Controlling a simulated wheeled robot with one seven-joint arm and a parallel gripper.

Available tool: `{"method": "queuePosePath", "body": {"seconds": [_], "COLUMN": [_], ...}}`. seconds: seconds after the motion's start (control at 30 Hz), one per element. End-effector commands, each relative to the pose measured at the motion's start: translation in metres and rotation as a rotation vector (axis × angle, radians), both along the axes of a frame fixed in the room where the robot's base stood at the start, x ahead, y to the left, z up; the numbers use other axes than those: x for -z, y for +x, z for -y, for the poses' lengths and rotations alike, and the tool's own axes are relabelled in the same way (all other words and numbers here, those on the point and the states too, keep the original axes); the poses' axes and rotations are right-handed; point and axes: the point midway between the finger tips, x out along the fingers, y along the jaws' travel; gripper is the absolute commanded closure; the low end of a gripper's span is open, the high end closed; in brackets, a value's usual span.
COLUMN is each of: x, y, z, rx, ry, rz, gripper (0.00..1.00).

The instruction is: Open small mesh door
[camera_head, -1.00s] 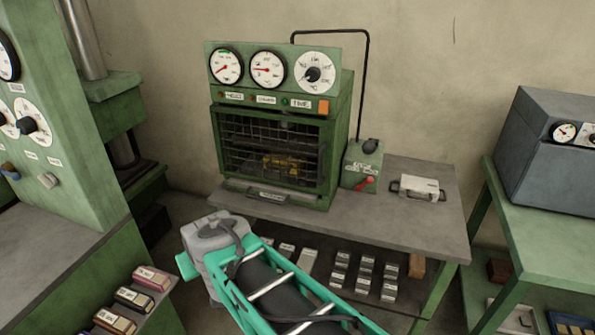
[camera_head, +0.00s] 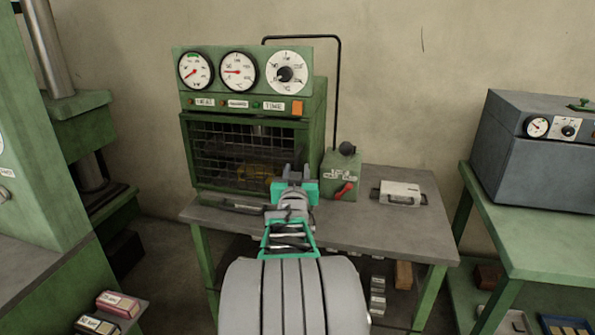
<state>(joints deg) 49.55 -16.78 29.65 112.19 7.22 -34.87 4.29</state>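The small mesh door (camera_head: 213,152) is the wire-grid front of the green cabinet (camera_head: 316,125) on the grey table. It looks shut, with something yellowish behind the mesh. My gripper (camera_head: 294,172) is in front of the door's lower right part, seen from behind along my arm. Dark upright parts show at its tip, but I cannot tell whether they are fingers or part of the door. Whether it touches the door is also unclear. My gripper hides the door's lower right corner.
A green box with a red lever (camera_head: 341,175) stands close right of the cabinet. A white-lidded item (camera_head: 399,193) lies farther right on the grey table (camera_head: 365,231). A flat dark piece (camera_head: 236,204) juts out below the door. A grey machine (camera_head: 545,150) stands at far right.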

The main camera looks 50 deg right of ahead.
Motion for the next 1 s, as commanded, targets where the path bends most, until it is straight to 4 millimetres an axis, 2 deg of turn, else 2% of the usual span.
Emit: {"method": "queuePosePath", "body": {"seconds": [0.23, 0.63, 1.0], "x": [-0.0001, 0.0000, 0.0000], "y": [0.0013, 0.0013, 0.0017], "z": [0.0012, 0.0008, 0.0004], "rx": [-0.001, -0.001, -0.002], "ry": [0.000, 0.000, 0.000], "rz": [0.000, 0.000, 0.000], "gripper": [0.66, 0.99, 1.00]}}
